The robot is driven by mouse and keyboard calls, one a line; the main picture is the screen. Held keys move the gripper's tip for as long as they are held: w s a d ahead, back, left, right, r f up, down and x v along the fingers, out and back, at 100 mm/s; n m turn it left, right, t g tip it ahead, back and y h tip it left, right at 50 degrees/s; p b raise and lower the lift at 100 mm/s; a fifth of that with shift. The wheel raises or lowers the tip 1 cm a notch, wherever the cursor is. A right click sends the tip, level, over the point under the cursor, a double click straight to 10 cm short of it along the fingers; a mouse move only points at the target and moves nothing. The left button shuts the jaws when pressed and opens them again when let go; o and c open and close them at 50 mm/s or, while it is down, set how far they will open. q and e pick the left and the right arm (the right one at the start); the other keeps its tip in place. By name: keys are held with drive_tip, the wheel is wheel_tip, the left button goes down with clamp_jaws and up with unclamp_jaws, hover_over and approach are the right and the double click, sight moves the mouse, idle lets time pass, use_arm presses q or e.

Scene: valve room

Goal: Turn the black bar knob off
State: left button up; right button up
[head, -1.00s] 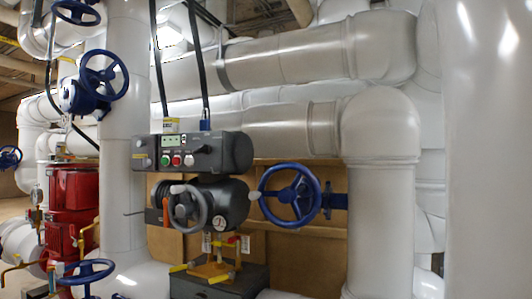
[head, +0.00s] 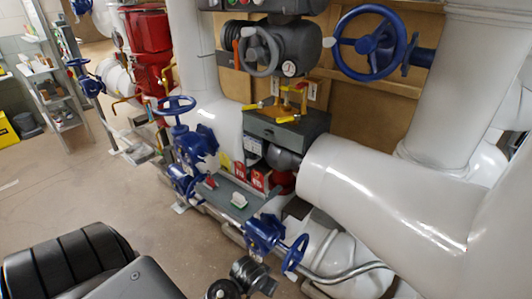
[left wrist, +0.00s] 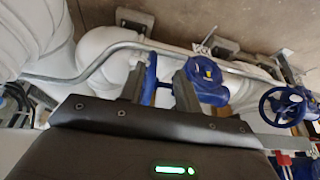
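The black bar knob does not show in either current view. The dark control box (head: 262,5), whose buttoned front shows in the earlier head frame, is cut off by the top edge of the head view, with only its lower part in sight. My left gripper (left wrist: 159,82) shows in the left wrist view with its two dark fingers apart and nothing held between them. A blue valve (left wrist: 206,82) with a blue handle appears behind the fingers; I cannot tell how far away. My right gripper is not in view.
A grey handwheel (head: 259,52) and a large blue handwheel (head: 370,43) sit below and right of the box. Yellow-handled taps (head: 288,100) stand over a dark cabinet (head: 285,131). White pipes (head: 395,195) fill the right. The floor (head: 75,190) is open at left.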

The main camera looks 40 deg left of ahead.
use_arm(q)
wheel_tip(320, 180, up, 14)
drive_tip(key=w+a+n+t+p, duration=0.1)
drive_tip(key=w+a, duration=0.1)
drive_tip(key=w+a+r+n+t+y, duration=0.15)
drive_tip(key=w+a+r+n, duration=0.45)
drive_tip(key=r, duration=0.6)
drive_tip(key=w+a+r+n+t, duration=0.35)
drive_tip(key=w+r, duration=0.35)
drive_tip(key=r, duration=0.4)
drive_tip(key=w+a+r+n+t+y, duration=0.1)
drive_tip(key=w+a+r+n, duration=0.45)
drive_tip(key=r, duration=0.65)
drive_tip(key=s+a+r+n+t+h, duration=0.1)
drive_tip(key=a+r+n+t, duration=0.25)
drive_tip(key=r, duration=1.15)
drive_tip(key=s+a+r+n+t+h, duration=0.2)
drive_tip(key=a+r+n+t, duration=0.15)
drive_tip(key=r, duration=1.05)
drive_tip(key=w+p, duration=0.6)
drive_tip(key=w, duration=0.5)
drive_tip(key=shift+w+d+g, duration=0.15)
drive_tip(key=shift+d+g, duration=0.15)
drive_tip(key=shift+g, duration=0.1)
clamp_jaws()
